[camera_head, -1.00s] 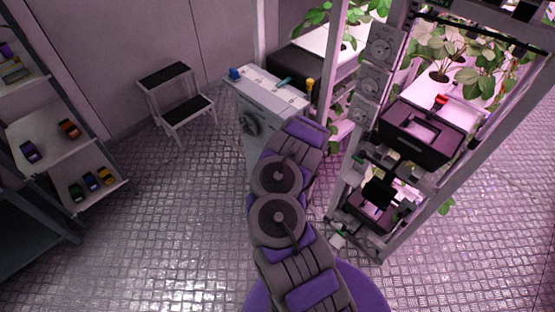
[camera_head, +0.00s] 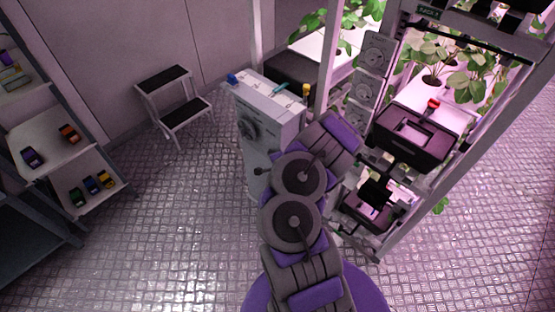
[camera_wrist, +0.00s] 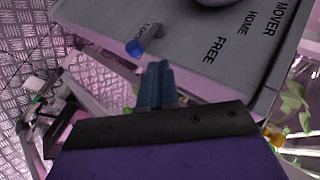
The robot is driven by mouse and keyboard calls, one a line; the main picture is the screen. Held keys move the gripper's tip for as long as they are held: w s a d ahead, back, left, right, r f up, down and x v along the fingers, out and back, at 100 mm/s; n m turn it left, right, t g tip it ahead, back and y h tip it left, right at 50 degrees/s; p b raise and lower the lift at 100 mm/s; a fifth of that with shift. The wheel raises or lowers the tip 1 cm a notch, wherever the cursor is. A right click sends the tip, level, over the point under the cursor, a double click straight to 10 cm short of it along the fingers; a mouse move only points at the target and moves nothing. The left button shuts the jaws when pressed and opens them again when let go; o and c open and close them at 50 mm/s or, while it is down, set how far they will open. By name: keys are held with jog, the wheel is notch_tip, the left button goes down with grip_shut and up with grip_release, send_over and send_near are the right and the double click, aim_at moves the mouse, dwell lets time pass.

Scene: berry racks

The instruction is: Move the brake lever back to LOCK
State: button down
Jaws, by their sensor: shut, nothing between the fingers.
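In the wrist view a grey panel (camera_wrist: 185,50) carries the words MOVER, HOME, FREE and LOCK. A short lever with a blue knob (camera_wrist: 135,47) sticks out beside the word LOCK; it looks like the brake lever. My gripper (camera_wrist: 156,70) is shut and empty, its fingers just below and right of the blue knob, with a small gap showing.
A yellow knob (camera_wrist: 273,136) shows at the lower right of the wrist view. A plant rack with a dark bin (camera_head: 412,138) stands close on the right. A step stool (camera_head: 175,100) and a shelf with small coloured items (camera_head: 55,140) stand left. Floor on the left is clear.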

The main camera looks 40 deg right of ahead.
jog(key=shift+p+v, duration=0.3)
jog(key=shift+v, duration=1.1)
jog(key=w+a+r+n+y, duration=0.35)
jog(key=a+r, duration=0.35)
jog(key=a, duration=0.3)
jog(key=w+a+r+n+y, duration=0.3)
jog(key=a+r+n+y, duration=0.15)
jog(key=a+r, duration=0.5)
jog(key=s+a+r+n+g+b, duration=0.1)
jog(key=s+a+r+n+g, duration=0.3)
jog(key=a, duration=0.5)
jog(key=s+a+r+n+g, duration=0.1)
jog(key=s+a+r+n, duration=0.1)
jog(key=s, duration=0.3)
jog(key=s+a+r+n+g+b, duration=0.1)
jog(key=s+a+r+n, duration=0.15)
jog(key=s, duration=0.25)
jog(key=s+a+r+n+g, duration=0.1)
jog(key=s+a+r+n, duration=0.1)
jog(key=s+r, duration=0.15)
jog(key=s+r+n+g+h, duration=0.1)
jog(key=s+r, duration=0.1)
jog(key=s, duration=0.9)
jog(key=s+d+r+n+g+h+b, duration=0.1)
jog(key=s+r+n+g+h, duration=0.1)
jog(key=s, duration=0.8)
jog(key=shift+s+d+r, duration=0.3)
jog(key=shift+s+r, duration=0.1)
jog(key=shift+r, duration=0.25)
